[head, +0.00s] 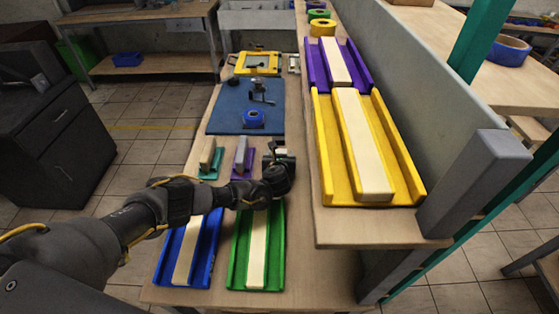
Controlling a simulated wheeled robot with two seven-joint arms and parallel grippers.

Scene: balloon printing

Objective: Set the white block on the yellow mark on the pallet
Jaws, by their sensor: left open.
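My left gripper (280,156) is open over the right edge of the lower table, just right of the purple holder. A small pale patch shows at its fingers; I cannot tell whether it is the white block. Long cream-white bars lie in a blue tray (211,246) and a green tray (236,257) near the front, partly behind my left arm. More such bars lie in a yellow tray (413,186) and a purple tray (317,72) on the raised shelf. I cannot make out a yellow mark on a pallet. My right gripper is not in view.
Small teal (208,177) and purple (236,175) holders sit left of the gripper. The raised shelf edge (318,225) is close on the right.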

